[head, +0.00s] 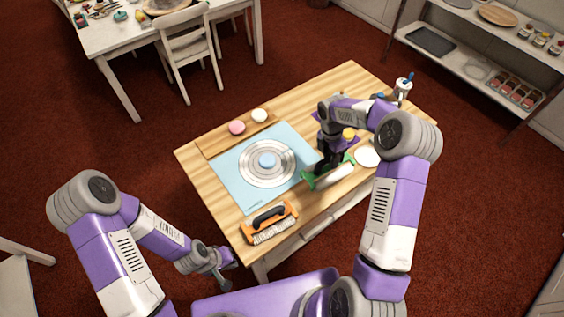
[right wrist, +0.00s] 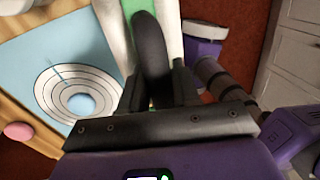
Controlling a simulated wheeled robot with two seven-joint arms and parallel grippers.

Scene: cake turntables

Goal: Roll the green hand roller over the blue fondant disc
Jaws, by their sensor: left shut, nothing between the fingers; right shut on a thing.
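The blue fondant disc (head: 267,160) lies at the middle of a silver turntable (head: 247,175) on a light blue mat. It also shows in the right wrist view (right wrist: 82,103). My right gripper (head: 327,164) is shut on the black handle (right wrist: 150,50) of the green hand roller (head: 329,178). The roller, with green frame and white barrel, is right of the turntable near the table's front edge, apart from the disc. I cannot tell whether it touches the table. My left gripper (head: 222,281) is shut and empty, low in front of the table.
An orange tool with a black handle (head: 268,220) lies at the front edge. A white plate (head: 368,156) and a cup (head: 402,90) stand at the right. The mat around the turntable is clear.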

